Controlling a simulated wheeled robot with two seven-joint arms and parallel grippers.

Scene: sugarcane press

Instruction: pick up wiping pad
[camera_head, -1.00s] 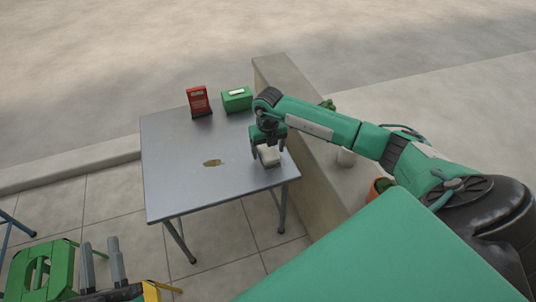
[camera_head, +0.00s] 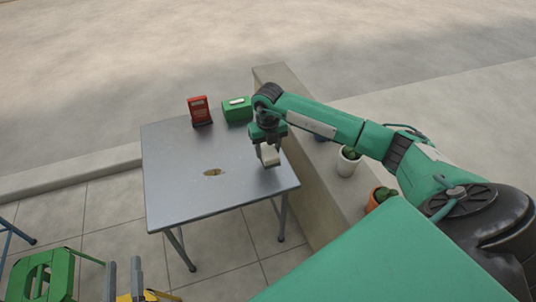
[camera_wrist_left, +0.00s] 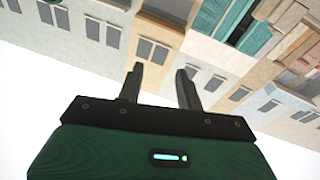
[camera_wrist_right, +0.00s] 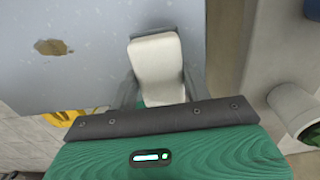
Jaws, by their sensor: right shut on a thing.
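The wiping pad (camera_head: 269,156) is a small white block near the table's right side. My right gripper (camera_head: 266,149) is shut on it from above. In the right wrist view, the pad (camera_wrist_right: 157,65) sits between the two grey fingers of my right gripper (camera_wrist_right: 157,78); its lower end is hidden by the gripper body. The pad appears slightly above the table, though the gap is hard to judge. My left gripper (camera_head: 123,272) is at the lower left of the head view. The left wrist view shows its fingers (camera_wrist_left: 160,82) apart and empty.
The grey table (camera_head: 180,195) has a brown stain (camera_head: 214,172). A red box (camera_head: 199,110) and a green box (camera_head: 237,109) stand at its back. A concrete ledge (camera_head: 312,170) with potted plants (camera_head: 348,161) runs along the right. A green stool (camera_head: 45,275) is at lower left.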

